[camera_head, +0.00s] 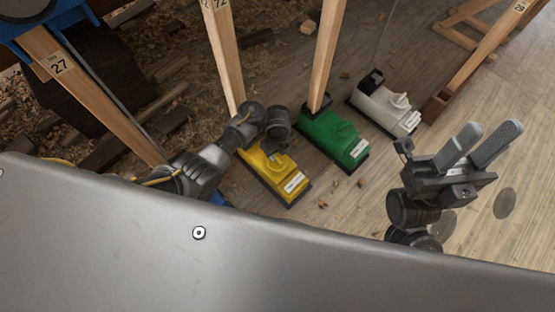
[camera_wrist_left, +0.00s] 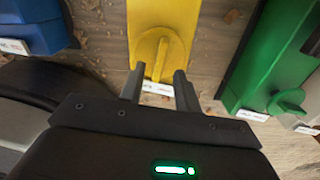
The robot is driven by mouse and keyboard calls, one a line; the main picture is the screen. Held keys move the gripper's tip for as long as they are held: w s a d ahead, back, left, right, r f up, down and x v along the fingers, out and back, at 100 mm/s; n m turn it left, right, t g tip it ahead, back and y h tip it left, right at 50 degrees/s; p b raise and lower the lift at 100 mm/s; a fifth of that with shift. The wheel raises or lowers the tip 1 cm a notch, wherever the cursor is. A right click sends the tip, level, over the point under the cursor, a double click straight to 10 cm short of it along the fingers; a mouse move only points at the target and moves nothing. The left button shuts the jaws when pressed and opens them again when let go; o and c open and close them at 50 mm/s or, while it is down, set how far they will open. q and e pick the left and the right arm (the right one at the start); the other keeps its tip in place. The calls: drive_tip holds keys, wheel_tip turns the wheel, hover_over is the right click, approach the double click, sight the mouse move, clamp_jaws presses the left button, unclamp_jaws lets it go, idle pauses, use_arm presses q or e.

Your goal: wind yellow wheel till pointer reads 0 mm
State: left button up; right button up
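The yellow unit (camera_head: 271,173) stands on the floor below my left arm. In the left wrist view its yellow wheel (camera_wrist_left: 158,52), with a raised grip bar, lies just beyond my left gripper (camera_wrist_left: 158,78). The two left fingers are apart, one on each side of the bar's lower end; I cannot tell if they touch it. A white label (camera_head: 294,182) is on the yellow unit's front end; its marking and any pointer are too small to read. My right gripper (camera_head: 492,140) is open and empty, at the right of the head view.
A green unit (camera_head: 331,137) and a white unit (camera_head: 381,104) stand to the right of the yellow one. A blue unit (camera_wrist_left: 38,28) is to its left. Timber posts (camera_head: 226,60) rise behind them. Wood chips litter the floor, which is clearer at right.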

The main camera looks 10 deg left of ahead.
sight(278, 158)
use_arm(q)
drive_tip(key=shift+f+b, duration=0.9)
drive_tip(key=shift+f, duration=0.95)
drive_tip(key=shift+c, duration=0.3)
clamp_jaws()
